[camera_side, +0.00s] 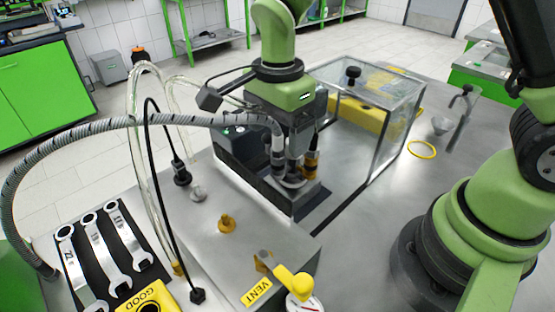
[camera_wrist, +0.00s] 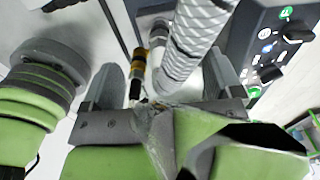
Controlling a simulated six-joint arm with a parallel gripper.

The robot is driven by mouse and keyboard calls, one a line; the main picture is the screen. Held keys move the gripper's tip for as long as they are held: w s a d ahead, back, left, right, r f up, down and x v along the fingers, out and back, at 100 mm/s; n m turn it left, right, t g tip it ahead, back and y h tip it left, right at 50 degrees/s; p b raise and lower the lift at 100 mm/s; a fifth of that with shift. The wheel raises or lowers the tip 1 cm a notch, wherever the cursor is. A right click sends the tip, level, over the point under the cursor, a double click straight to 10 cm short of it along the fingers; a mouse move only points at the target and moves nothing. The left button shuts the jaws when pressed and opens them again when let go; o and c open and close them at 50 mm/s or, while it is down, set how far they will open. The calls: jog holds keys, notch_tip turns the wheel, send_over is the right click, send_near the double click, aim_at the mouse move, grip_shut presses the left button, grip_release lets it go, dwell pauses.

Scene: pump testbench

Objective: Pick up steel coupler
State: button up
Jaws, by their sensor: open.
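The grey braided hose (camera_side: 150,122) arches in from the left and ends in a steel coupler (camera_side: 278,146), which points down at the pump block. My gripper (camera_side: 291,172) is low over the block, right at the hose end. In the wrist view my gripper (camera_wrist: 163,72) is open, with one finger on each side of the hose (camera_wrist: 190,45). I cannot tell whether either finger touches it. A black and brass-coloured fitting (camera_side: 311,160) stands just right of the coupler. The coupler's lower end is mostly hidden.
A clear-walled box (camera_side: 392,135) with a yellow part inside stands close on the right. Clear tubes (camera_side: 137,130) and a black cable loop up at left. Wrenches (camera_side: 103,250) lie on a black mat. A control panel (camera_wrist: 275,45) is close at right in the wrist view.

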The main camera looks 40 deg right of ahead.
aim_at(278, 148)
jog(key=shift+r, duration=0.8)
jog(key=shift+c, duration=0.2)
jog(key=c, duration=0.5)
jog(key=shift+w+r+m, duration=0.1)
jog(key=shift+r+m, duration=0.75)
jog(key=shift+m, duration=0.45)
jog(key=shift+c, duration=0.2)
jog(key=shift+f, duration=0.2)
notch_tip(278, 148, down, 9)
jog(key=shift+f, duration=0.2)
